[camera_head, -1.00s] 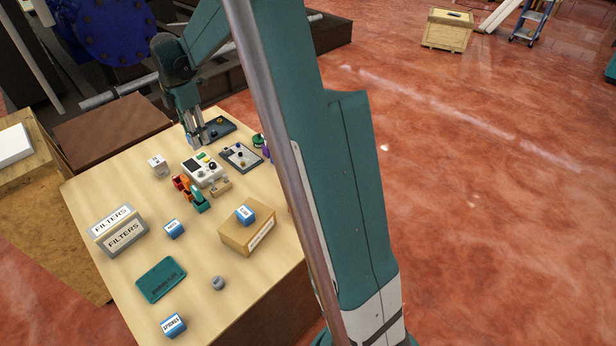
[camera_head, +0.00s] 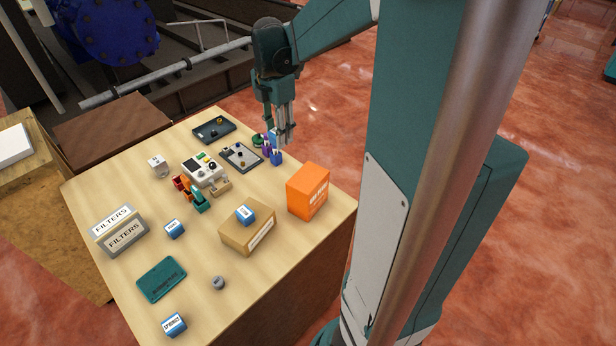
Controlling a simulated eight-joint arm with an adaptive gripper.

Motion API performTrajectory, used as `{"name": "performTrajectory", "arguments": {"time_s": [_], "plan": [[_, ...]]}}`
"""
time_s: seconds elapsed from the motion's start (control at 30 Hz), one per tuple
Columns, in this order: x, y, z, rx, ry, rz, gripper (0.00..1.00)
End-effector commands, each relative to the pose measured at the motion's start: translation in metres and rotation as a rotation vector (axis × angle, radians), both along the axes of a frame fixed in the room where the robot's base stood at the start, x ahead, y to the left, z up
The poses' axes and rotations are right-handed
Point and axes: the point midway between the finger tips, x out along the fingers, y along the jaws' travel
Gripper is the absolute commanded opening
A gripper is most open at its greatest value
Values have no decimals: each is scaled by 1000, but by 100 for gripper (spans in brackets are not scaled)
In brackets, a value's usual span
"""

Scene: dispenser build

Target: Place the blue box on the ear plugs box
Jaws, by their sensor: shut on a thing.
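My gripper (camera_head: 284,140) hangs above the far right edge of the table, fingers down. It is shut on a small blue object (camera_head: 273,137), seemingly a blue box, mostly hidden by the fingers. The labels are too small to read, so I cannot tell which is the ear plugs box. More small blue boxes stand at left (camera_head: 174,229) and front (camera_head: 174,325).
Purple and blue items (camera_head: 276,157) and a green one stand just below my gripper. Dark trays (camera_head: 214,129), a white device (camera_head: 203,171), small coloured bins (camera_head: 199,203), filter boxes (camera_head: 124,238) and a teal mat (camera_head: 162,280) occupy the table (camera_head: 255,298). The front right is clear.

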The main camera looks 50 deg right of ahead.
Motion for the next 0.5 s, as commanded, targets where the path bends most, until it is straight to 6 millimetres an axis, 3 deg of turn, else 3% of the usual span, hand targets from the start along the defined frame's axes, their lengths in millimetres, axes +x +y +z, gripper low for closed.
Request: {"name": "performTrajectory", "arguments": {"time_s": [0.2, 0.5], "plan": [[-55, -17, 3, 0, 0, -13, 17], [-98, -26, 3, 0, 0, -19, 17]]}}
